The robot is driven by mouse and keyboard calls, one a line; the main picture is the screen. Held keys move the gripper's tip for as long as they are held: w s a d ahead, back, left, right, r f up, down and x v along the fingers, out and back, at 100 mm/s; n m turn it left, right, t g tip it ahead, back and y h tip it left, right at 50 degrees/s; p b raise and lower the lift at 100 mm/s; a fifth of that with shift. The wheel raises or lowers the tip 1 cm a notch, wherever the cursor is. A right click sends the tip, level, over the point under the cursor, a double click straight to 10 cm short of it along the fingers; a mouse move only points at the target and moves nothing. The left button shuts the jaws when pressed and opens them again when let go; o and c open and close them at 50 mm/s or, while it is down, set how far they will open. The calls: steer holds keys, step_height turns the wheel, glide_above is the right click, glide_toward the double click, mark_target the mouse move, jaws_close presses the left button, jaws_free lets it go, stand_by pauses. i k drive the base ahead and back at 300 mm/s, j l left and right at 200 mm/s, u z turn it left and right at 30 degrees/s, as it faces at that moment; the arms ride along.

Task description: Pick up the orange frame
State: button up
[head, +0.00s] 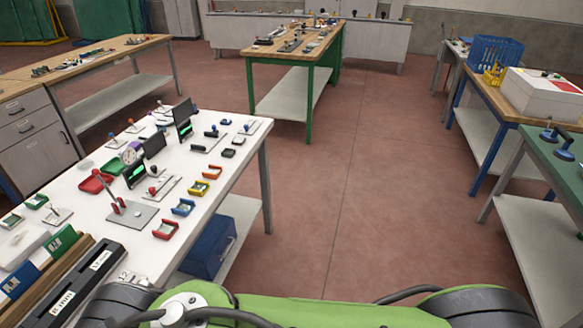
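The orange frame (212,172) is a small open-sided piece lying flat on the white table (228,140), near its right edge. It is the farthest in a row of similar frames. A yellow frame (199,188) lies just nearer, then a blue frame (183,207) and a red frame (166,229). The orange frame stands apart from the yellow one, and nothing covers it. My gripper is not in view; only green and dark parts of my own arm show along the bottom edge.
The white table also holds a red-handled stand (120,205), small dark screens (154,145) and black pieces. Binders (62,240) stand at its near left. A blue box (210,248) sits on its lower shelf. Open red floor (350,200) lies right of it, before a green-topped table (560,150).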

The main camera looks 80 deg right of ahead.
mark_target(214, 171)
steer(key=z, duration=2.2)
steer(key=i+l+u, duration=0.25)
steer(key=u, duration=0.2)
steer(key=i+l+u, duration=0.3)
steer(key=u, duration=0.15)
steer(key=i+l+u, duration=0.15)
steer(key=l+u, duration=0.3)
steer(key=i+l+u, duration=0.1)
steer(key=l+u, duration=0.35)
